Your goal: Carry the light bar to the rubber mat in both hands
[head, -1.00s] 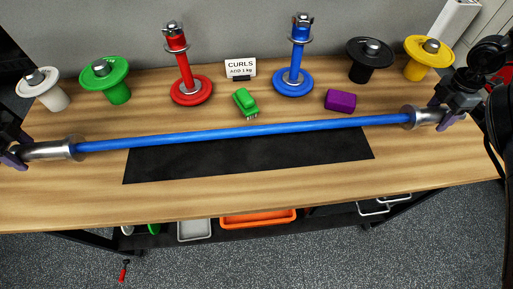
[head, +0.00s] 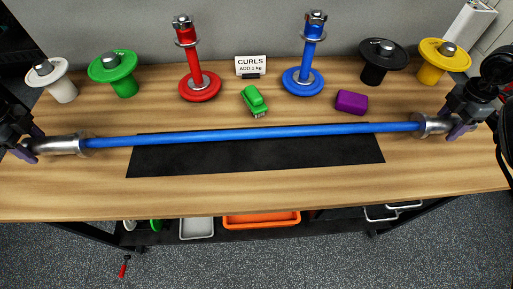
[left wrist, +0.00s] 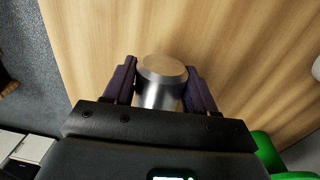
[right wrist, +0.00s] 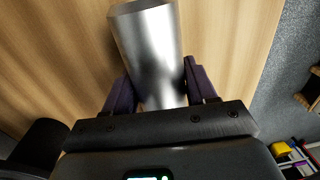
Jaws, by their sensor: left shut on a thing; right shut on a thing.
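The light bar (head: 260,134) is a long blue bar with silver sleeves at both ends. It spans most of the table, crossing in front of the view of the black rubber mat (head: 250,158) along the mat's far part. I cannot tell how high it is above the mat. My left gripper (head: 32,148) is shut on the left sleeve, whose end shows between the fingers in the left wrist view (left wrist: 160,75). My right gripper (head: 458,127) is shut on the right sleeve, which also shows in the right wrist view (right wrist: 148,50).
Behind the bar stand a red post (head: 195,70), a blue post (head: 309,60) and a "CURLS" sign (head: 250,66). A green brush-like object (head: 254,101) and a purple block (head: 351,101) lie near the mat. White, green, black and yellow flanged pieces line the back. The front table strip is clear.

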